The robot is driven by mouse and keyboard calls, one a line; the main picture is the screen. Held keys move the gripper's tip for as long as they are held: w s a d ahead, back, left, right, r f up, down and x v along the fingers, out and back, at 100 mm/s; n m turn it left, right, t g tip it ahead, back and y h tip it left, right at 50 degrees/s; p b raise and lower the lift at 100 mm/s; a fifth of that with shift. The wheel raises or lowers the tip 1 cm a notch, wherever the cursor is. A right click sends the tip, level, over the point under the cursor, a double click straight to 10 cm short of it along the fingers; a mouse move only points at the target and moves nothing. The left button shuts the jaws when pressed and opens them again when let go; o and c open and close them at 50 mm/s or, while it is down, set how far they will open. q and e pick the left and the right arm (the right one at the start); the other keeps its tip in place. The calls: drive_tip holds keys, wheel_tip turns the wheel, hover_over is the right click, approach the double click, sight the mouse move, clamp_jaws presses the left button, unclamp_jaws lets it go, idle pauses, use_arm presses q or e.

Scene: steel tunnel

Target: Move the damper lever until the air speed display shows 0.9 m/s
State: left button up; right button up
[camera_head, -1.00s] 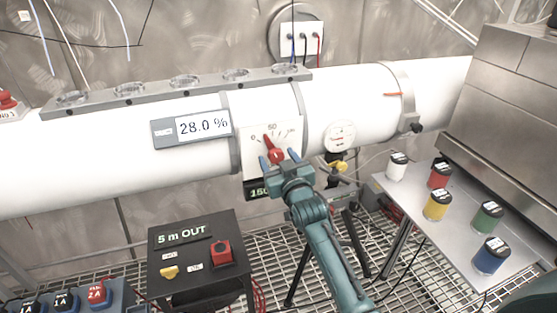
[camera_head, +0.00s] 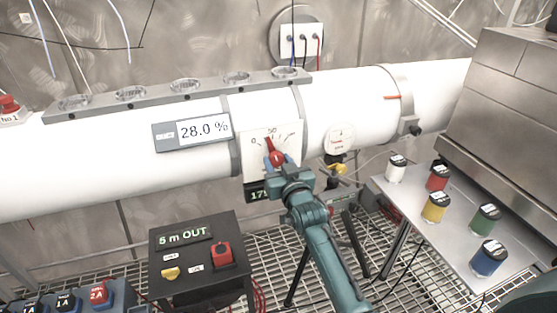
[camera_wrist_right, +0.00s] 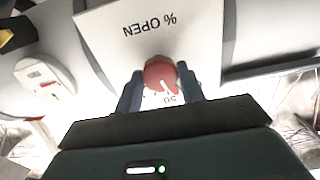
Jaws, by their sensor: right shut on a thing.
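The damper lever (camera_head: 271,147) is a red pointer on a round hub, on a white dial plate (camera_head: 255,139) marked with a percent scale. It points nearly straight up, slightly left, close to the 50 mark. In the right wrist view the red hub (camera_wrist_right: 160,73) sits between two blue fingers. My right gripper (camera_head: 277,162) is shut on this hub. A dark display (camera_head: 257,194) below the plate shows digits starting "17"; my gripper hides the rest and no unit shows. A grey-framed display (camera_head: 190,131) on the duct reads 28.0 %. My left gripper is out of view.
The white duct (camera_head: 80,170) runs across the view. A black box (camera_head: 197,262) reads "5 m OUT". Several colored jars stand on a side shelf (camera_head: 456,225).

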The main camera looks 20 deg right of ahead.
drive_tip(key=o, duration=1)
drive_tip(key=shift+c, duration=0.2)
drive_tip(key=s, duration=1.3)
drive_tip(key=shift+d+b, duration=0.2)
drive_tip(key=shift+b, duration=0.25)
drive_tip(key=shift+s+f, duration=0.15)
drive_tip(key=s+a+f+n+g+y, duration=0.1)
drive_tip(key=s+a+f+g, duration=0.1)
drive_tip(key=s+f, duration=0.7)
drive_tip(key=s+a+f+n+g+y, duration=0.1)
drive_tip(key=s+a+f+g, duration=0.2)
drive_tip(key=s+f, duration=0.6)
drive_tip(key=shift+s+f+n+g+y, duration=0.3)
drive_tip(key=shift+s+n+g+y, duration=0.1)
drive_tip(key=shift+s+g, duration=0.85)
